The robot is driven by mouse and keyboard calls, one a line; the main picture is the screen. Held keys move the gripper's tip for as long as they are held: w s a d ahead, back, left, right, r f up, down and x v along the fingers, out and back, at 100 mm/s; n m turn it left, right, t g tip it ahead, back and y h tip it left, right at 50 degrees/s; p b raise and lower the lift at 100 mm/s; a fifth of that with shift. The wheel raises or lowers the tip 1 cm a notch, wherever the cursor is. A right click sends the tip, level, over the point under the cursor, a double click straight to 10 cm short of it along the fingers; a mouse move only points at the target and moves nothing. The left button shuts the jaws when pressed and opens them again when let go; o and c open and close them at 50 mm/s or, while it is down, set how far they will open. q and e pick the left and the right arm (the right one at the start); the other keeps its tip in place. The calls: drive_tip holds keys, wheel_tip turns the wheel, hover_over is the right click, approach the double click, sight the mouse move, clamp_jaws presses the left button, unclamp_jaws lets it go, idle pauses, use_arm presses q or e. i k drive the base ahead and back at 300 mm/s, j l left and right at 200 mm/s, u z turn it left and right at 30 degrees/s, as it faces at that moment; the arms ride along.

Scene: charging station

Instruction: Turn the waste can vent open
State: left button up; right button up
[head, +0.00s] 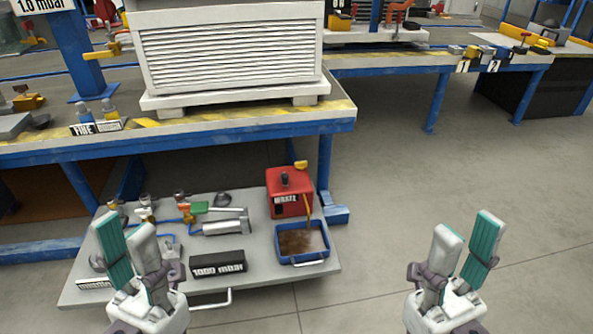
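The red waste can (289,206) stands on the low grey pull-out shelf (250,296), at its back right. Its top has a dark knob (284,179) and a small yellow part (301,165). I cannot tell which of these is the vent, or how it is set. A thin yellowish-brown strip or stream runs from the can to the blue tray (304,260) in front, which holds brown matter. My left gripper (125,226) is open and empty, over the shelf's left part. My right gripper (468,226) is open and empty over bare floor, right of the can.
The shelf also holds a black "1000 mbar" block (218,268), a silver cylinder (225,225) and several small valves. The blue-framed workbench (235,128) overhangs the shelf's back and bears a white louvred unit (230,50). The floor to the right is clear.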

sight(300, 165)
drive_tip(key=u, duration=1.95)
drive_tip(key=l+u, duration=0.1)
drive_tip(key=l, duration=0.35)
drive_tip(key=k+l, duration=0.1)
drive_tip(key=l, duration=0.35)
drive_tip(key=k+l+u, duration=0.15)
drive_tip(key=l, duration=0.75)
drive_tip(key=k+l+u, duration=0.15)
drive_tip(key=l, duration=0.3)
drive_tip(key=k+l+u, duration=0.1)
drive_tip(key=l, duration=0.3)
drive_tip(key=k+l, duration=0.1)
drive_tip(key=l, duration=0.35)
drive_tip(key=k+l+u, duration=0.15)
drive_tip(key=l, duration=0.25)
